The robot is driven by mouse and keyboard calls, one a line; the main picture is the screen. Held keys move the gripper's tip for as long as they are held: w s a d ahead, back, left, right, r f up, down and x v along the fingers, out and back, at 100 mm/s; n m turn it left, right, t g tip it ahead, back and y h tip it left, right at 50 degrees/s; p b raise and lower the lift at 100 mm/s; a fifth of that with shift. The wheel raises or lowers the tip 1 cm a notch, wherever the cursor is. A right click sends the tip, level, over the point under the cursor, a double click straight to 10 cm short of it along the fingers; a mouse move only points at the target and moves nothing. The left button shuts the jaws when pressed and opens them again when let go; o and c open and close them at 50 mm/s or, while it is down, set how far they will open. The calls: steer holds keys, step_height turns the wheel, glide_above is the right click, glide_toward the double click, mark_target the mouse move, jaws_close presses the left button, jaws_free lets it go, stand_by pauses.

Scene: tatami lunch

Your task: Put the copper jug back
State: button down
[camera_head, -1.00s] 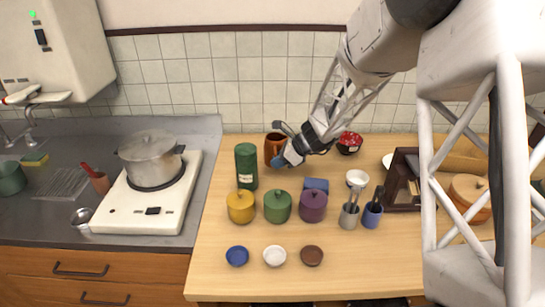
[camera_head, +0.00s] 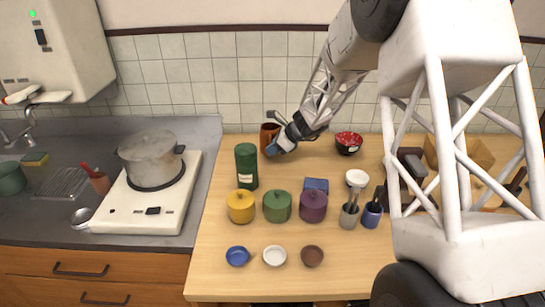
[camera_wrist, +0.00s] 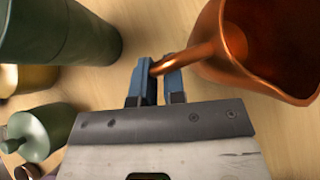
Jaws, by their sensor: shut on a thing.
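The copper jug (camera_head: 268,136) stands at the back of the wooden table, just right of the tall green canister, partly hidden by my gripper. In the wrist view the copper jug (camera_wrist: 275,45) fills the upper right, its mouth open toward the camera. My gripper (camera_head: 277,149) has its blue fingers on the jug's handle. In the wrist view my gripper (camera_wrist: 158,82) is shut with a finger on each side of the handle. I cannot tell whether the jug's base touches the table.
The green canister (camera_head: 246,166) stands close left. Yellow (camera_head: 241,206), green (camera_head: 277,206) and purple (camera_head: 313,206) lidded pots stand in front. A red bowl (camera_head: 348,143) is to the right. The stove (camera_head: 148,208) with a pot is further left. Bare table lies between jug and bowl.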

steer(key=shift+f, duration=1.75)
steer(key=shift+f, duration=0.15)
steer(key=c, duration=1.2)
jaws_free()
steer(key=v, duration=1.2)
